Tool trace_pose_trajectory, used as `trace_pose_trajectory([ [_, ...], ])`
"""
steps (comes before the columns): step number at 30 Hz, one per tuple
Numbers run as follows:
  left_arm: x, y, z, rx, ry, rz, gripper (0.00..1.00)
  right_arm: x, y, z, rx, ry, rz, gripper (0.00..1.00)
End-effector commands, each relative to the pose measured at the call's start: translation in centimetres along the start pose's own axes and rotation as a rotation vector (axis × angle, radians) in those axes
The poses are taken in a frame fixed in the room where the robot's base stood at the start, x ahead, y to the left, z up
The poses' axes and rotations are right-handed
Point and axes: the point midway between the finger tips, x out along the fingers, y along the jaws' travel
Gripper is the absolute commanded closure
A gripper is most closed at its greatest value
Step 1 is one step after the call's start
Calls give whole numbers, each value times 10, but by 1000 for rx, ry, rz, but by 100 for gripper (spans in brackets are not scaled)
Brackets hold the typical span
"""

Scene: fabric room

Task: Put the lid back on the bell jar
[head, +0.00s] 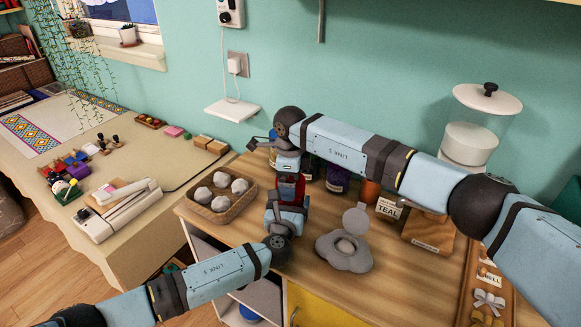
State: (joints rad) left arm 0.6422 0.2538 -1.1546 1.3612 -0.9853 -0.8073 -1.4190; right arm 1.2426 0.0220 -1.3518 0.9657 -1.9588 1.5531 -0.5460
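A pale disc-shaped lid with a black knob (488,98) shows at the upper right. It sits above a clear container with a white lower part (469,142); I cannot tell whether this is the bell jar or whether the lid touches it. A small pale round piece (355,218) stands by a grey, cloth-like form (343,250) on the wooden table. My left and right arms meet near the table's back left, around a red object (290,187).
A basket of several pale balls (220,196) stands left of my arms. Jars and a TEAL card (389,209) are behind. A wooden tray with a BELL label (488,303) lies at the right edge. The table's front middle has bare room.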

Motion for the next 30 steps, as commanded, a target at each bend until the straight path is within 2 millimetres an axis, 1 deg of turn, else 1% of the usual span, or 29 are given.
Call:
trace_pose_trajectory([
  [1, 0, 0, 0, 0, 0, 0, 82, 4, 0, 0, 0, 0, 1, 0],
  [4, 0, 0, 0, -1, 0, 0, 82, 9, 0, 0, 0, 0, 0, 0],
  [13, 0, 0, 0, -1, 0, 0, 82, 11, 0, 0, 1, 0, -1, 0],
  [14, 0, 0, 0, -1, 0, 0, 82, 10, 0, 0, 0, 0, -1, 7],
  [15, 0, 0, 0, 0, 0, 0, 82, 10, 0, 0, 0, 0, -1, 16],
  [17, 0, 0, 0, 0, 0, 0, 82, 10, 0, 0, 0, 0, -1, 30],
  [18, 0, 0, 0, 0, 0, 0, 82, 10, 0, 0, 0, 0, -1, 39],
  [19, 0, 0, 0, 0, 0, 0, 82, 10, 0, 0, 0, 0, -1, 46],
  [20, 0, 0, 0, 0, 0, 0, 82, 10, 0, 0, 0, 0, -1, 49],
  [28, 0, 0, 0, -1, 0, 0, 82, 10, 0, 0, 5, 0, -1, 49],
  [29, 0, 0, 0, -1, 0, 0, 82, 10, 0, 0, 5, 0, -1, 19],
  [30, 0, 0, 0, -1, 0, 0, 82, 10, 0, 0, 5, 0, -1, 9],
])
